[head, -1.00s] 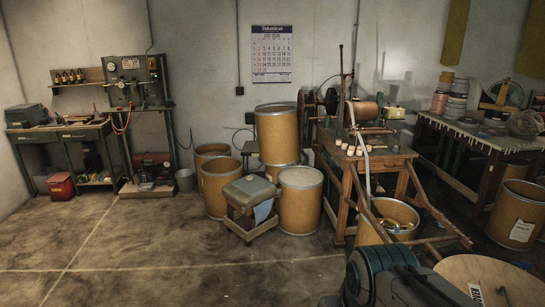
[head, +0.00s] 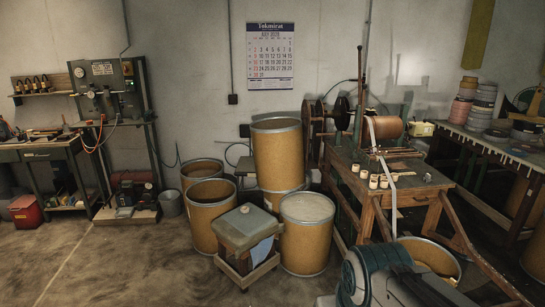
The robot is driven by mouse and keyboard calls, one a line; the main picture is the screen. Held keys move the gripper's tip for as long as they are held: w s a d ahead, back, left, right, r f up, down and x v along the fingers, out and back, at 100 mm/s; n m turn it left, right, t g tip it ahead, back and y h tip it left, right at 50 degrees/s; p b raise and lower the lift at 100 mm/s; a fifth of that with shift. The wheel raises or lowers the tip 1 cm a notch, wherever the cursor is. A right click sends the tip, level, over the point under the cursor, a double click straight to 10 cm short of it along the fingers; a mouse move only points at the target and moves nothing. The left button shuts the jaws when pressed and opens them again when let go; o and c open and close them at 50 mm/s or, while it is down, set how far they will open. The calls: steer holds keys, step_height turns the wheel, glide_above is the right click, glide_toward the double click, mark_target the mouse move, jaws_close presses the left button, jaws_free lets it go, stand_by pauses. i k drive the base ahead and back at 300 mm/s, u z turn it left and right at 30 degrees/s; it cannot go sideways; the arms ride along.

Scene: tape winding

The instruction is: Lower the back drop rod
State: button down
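The tape winding bench (head: 418,198) is a wooden frame right of centre, with a copper-brown roll (head: 384,127) mounted on top. A tall thin rod (head: 361,75) stands upright behind the roll, with a small knob at its top. I cannot tell for sure that this is the back drop rod, and its lower end is hidden. A pale tape (head: 393,200) hangs down the bench's front. My arm (head: 375,272) shows as a dark teal link at the bottom, well in front of the bench. My gripper is not in view.
Several fibre drums stand left of the bench, including a stacked one (head: 278,155). A low stool (head: 245,225) stands before them. An open drum (head: 428,258) blocks the bench's front. A table with tape rolls (head: 484,107) is at right. Floor at the lower left is clear (head: 120,270).

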mark_target(364, 86)
steer(key=i, duration=2.65)
steer(key=z, duration=1.1)
steer(key=i, duration=1)
